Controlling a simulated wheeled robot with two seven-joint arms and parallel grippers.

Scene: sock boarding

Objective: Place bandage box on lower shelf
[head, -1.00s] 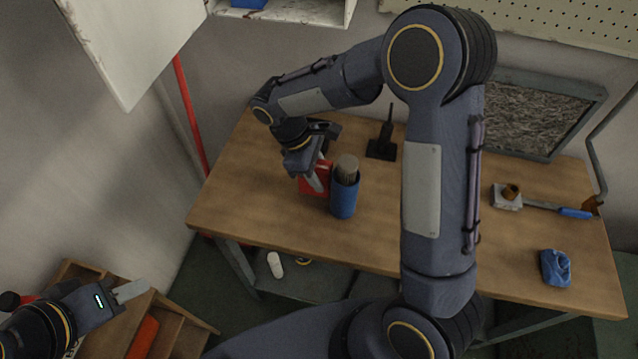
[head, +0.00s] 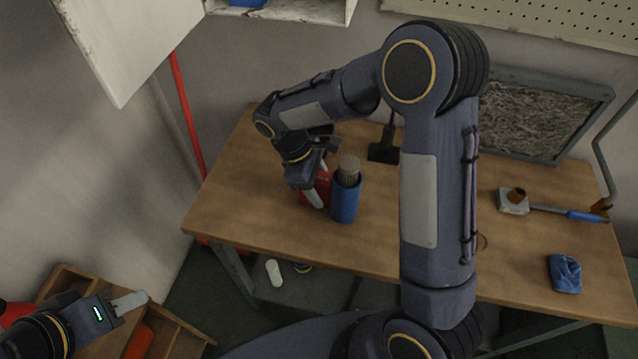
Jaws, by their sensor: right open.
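A red box (head: 323,184), likely the bandage box, stands on the wooden table (head: 240,205), partly hidden by my right gripper and a blue cylinder.
The blue cylinder (head: 344,203) with a brush in it stands right beside the red box. A dark stand (head: 384,150) is behind. A blue cloth (head: 565,273) and a blue-handled tool (head: 585,216) lie at the right. A wooden compartment box (head: 182,330) is at lower left.

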